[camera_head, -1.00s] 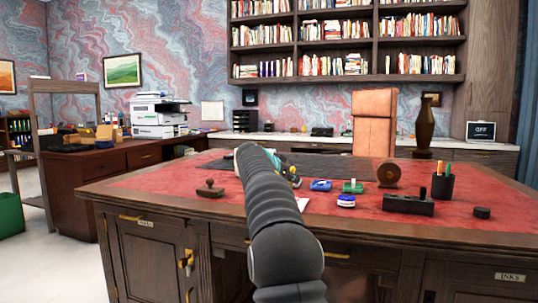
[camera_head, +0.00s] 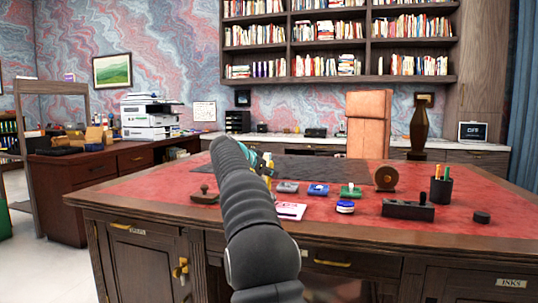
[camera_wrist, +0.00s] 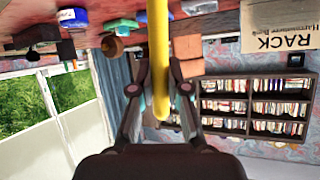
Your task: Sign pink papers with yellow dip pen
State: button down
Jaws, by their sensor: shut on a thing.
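My gripper (camera_wrist: 160,100) is shut on the yellow dip pen (camera_wrist: 158,60), a long yellow shaft running between its fingers in the wrist view. In the head view my gripper (camera_head: 262,165) is above the desk, mostly hidden behind my arm, and a little yellow shows beside it. A light sheet with a pinkish mark (camera_head: 290,211) lies on the red desk top, to the right of my arm; it may be the pink papers, and my arm may cover part of it. The pen's tip and its distance from the sheet cannot be made out.
The red leather desk (camera_head: 150,189) holds a blue ink pad (camera_head: 318,189), a green one (camera_head: 351,191), a blue-and-white pot (camera_head: 345,207), a black block (camera_head: 408,209), a pen cup (camera_head: 441,192) and a stamp (camera_head: 205,195). An orange chair (camera_head: 368,125) stands behind.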

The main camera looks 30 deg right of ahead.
jog(key=shift+r+p, duration=0.8)
jog(key=shift+r, duration=1.7)
